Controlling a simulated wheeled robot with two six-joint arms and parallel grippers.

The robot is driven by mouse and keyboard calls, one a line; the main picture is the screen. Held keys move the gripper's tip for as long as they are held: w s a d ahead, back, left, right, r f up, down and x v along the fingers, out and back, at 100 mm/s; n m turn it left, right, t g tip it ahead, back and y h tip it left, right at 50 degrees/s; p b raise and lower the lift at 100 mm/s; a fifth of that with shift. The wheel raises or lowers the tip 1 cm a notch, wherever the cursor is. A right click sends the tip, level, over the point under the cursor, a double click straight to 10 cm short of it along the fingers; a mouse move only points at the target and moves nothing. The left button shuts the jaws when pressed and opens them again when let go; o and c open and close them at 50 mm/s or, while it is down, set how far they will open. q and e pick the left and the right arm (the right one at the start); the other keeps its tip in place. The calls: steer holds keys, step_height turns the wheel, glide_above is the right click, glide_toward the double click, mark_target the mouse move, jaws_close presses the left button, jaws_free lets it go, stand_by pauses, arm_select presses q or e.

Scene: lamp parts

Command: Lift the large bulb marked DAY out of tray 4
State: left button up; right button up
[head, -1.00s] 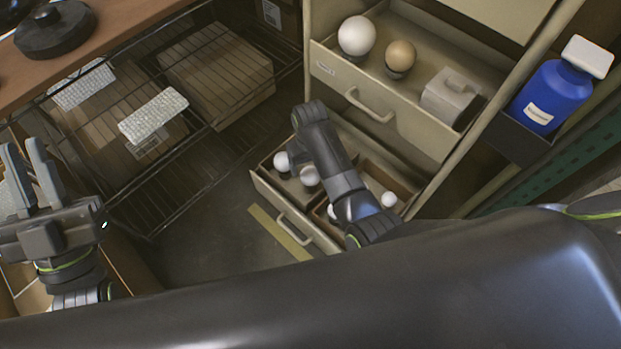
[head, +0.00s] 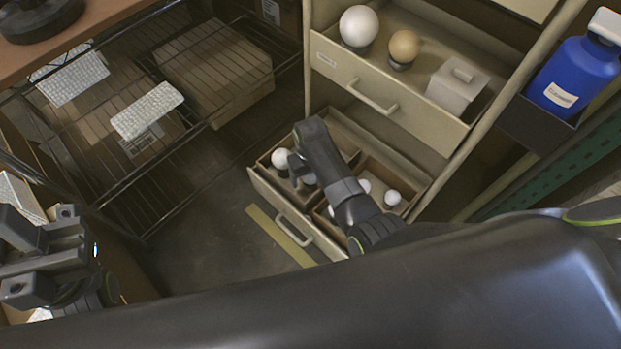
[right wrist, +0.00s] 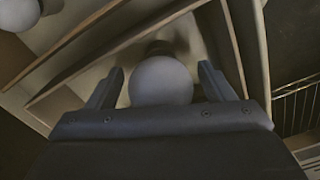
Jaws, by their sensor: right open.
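The low drawer (head: 268,203) stands pulled out, with several white bulbs in its divided compartments. One white bulb (head: 281,157) sits at its left end, and another shows partly behind my right gripper (head: 297,172). No DAY mark or tray number is readable. My right gripper is open, low over the left compartment. In the right wrist view, a large round white bulb (right wrist: 161,80) with a dark base lies between the two spread fingers, with a gap on each side. My left gripper (head: 35,255) is open and empty at the left edge, away from the drawers.
An upper drawer (head: 400,108) overhangs behind, holding a white bulb (head: 359,26), a tan bulb (head: 404,46) and a lidded box (head: 458,86). A blue bottle (head: 575,75) stands at the right. A wire rack (head: 205,130) is on the left.

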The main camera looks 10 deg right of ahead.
steer(key=shift+f, duration=0.5)
steer(key=c, duration=0.9)
steer(key=shift+r, duration=0.1)
steer(key=shift+r+p, duration=0.85)
steer(key=shift+p, duration=0.3)
steer(key=shift+r+p, duration=1.8)
steer(key=shift+p, duration=0.5)
step_height(320, 180, up, 4)
steer(key=p, duration=0.5)
